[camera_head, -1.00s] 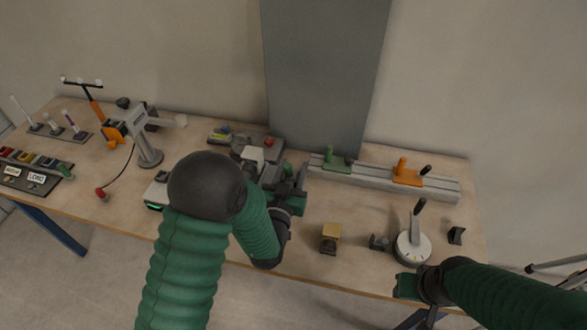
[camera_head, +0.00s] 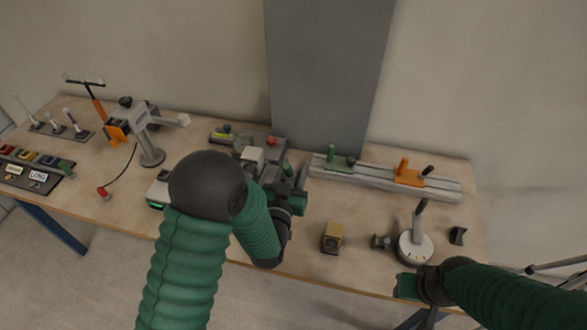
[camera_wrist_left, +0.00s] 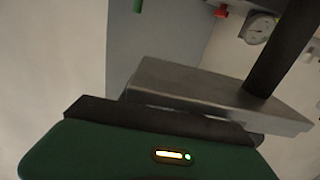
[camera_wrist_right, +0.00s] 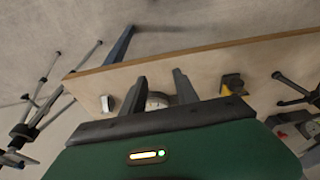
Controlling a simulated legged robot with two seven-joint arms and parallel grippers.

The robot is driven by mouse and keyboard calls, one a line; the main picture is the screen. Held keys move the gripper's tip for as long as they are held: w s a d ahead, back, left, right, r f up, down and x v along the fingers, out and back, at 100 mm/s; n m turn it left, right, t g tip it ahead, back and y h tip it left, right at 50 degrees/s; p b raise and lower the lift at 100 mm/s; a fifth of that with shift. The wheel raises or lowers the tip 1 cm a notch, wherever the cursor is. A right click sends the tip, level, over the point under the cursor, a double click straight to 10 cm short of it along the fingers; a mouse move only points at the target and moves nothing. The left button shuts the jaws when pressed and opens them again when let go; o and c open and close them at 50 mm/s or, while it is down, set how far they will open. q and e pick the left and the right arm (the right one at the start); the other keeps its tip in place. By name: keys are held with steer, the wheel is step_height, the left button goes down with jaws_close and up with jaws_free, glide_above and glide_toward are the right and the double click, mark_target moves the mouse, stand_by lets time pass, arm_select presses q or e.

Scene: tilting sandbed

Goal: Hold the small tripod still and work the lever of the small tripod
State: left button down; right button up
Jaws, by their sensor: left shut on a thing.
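I cannot pick out the small tripod with certainty. My left gripper (camera_head: 290,195) is over the middle of the table, partly hidden behind my forearm. It is shut. In the left wrist view a grey metal slab (camera_wrist_left: 190,85) with a dark rod (camera_wrist_left: 283,45) is close in front of it; I cannot tell whether these belong to the tripod, and no lever shows clearly. My right gripper (camera_wrist_right: 160,92) is open and empty near the table's front right edge. It faces the white dial (camera_wrist_right: 157,101), apart from it.
In the head view, the white dial base with its upright handle (camera_head: 414,247) stands at the right. A yellow-topped block (camera_head: 332,236) is left of it. Behind lies a rail (camera_head: 440,192) with green and orange clamps. Thin-legged stands (camera_wrist_right: 35,130) are off the table. Clear tabletop lies between rail and block.

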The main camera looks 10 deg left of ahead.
steer(key=shift+c, duration=0.3)
steer(key=shift+w, duration=0.15)
steer(key=shift+c, duration=1.2)
steer(key=w+n+t, duration=0.1)
steer(key=w+n, duration=0.1)
steer(key=w+n+t, duration=0.1)
steer(key=w+n, duration=0.1)
steer(key=w, duration=0.1)
steer(key=w+a+f+n+t, duration=0.1)
steer(key=w+n, duration=0.2)
steer(key=shift+t, duration=0.3)
jaws_close()
steer(key=w+a+r+n+t+y, duration=0.2)
steer(key=w+a+n+y, duration=0.2)
steer(key=a+n, duration=0.35)
steer(key=w+a+r+n+t+y, duration=0.1)
steer(key=w+a+n+t+y, duration=0.25)
steer(key=a+n, duration=0.4)
steer(key=s+a+r+n+y, duration=0.5)
steer(key=r+n+y, duration=0.3)
steer(key=n+y, duration=0.2)
steer(key=shift+s+a+r+n, duration=0.25)
steer(key=shift+s+r+n, duration=0.15)
steer(key=shift+s+n, duration=0.35)
